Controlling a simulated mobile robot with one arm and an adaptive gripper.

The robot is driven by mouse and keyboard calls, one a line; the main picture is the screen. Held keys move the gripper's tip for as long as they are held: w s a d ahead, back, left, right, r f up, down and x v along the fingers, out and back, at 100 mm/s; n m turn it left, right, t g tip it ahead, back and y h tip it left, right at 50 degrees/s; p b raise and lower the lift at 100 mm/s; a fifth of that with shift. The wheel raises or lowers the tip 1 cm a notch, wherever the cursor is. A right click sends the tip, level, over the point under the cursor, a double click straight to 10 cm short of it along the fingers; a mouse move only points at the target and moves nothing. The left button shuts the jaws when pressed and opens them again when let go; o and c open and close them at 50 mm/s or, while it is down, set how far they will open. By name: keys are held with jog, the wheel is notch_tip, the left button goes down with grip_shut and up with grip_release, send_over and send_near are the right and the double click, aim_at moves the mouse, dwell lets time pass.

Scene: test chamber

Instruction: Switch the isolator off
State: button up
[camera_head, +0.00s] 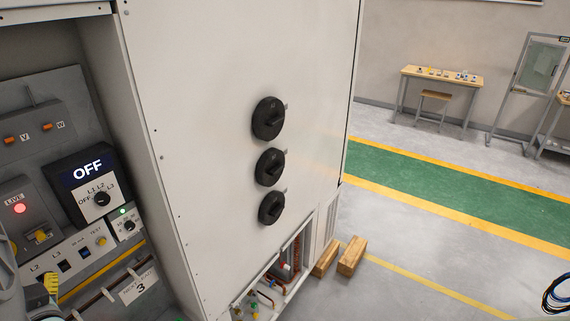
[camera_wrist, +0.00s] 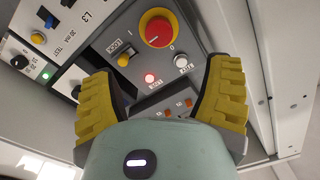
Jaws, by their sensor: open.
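The isolator is a red rotary knob on a yellow round plate (camera_wrist: 158,29), mounted on a grey panel at the top centre of the wrist view. Marks I and O stand beside it; I cannot tell clearly which one the knob points at. A red lamp labelled LIVE (camera_wrist: 150,78) is lit near it, and it also glows in the head view (camera_head: 19,208). A yellow LOCK toggle (camera_wrist: 124,59) sits beside the knob. My gripper (camera_wrist: 162,80) is open and empty, its yellow-padded fingers spread below the knob in the picture, apart from it. In the head view the knob is mostly cut off.
A black meter unit (camera_head: 88,170) reads OFF above its selector. Orange indicators V and W (camera_head: 47,126) sit above the isolator panel. A white cabinet side with black rotary handles (camera_head: 269,118) stands to the right. A cable tray edge (camera_head: 105,272) runs below. Open floor lies right.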

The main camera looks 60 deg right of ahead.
aim_at(1, 260)
jog(key=w+b, duration=0.1)
jog(key=w, duration=0.9)
jog(key=shift+w+f, duration=0.15)
jog(key=shift+w, duration=0.85)
jog(key=shift+a, duration=0.1)
jog(key=c, duration=1.2)
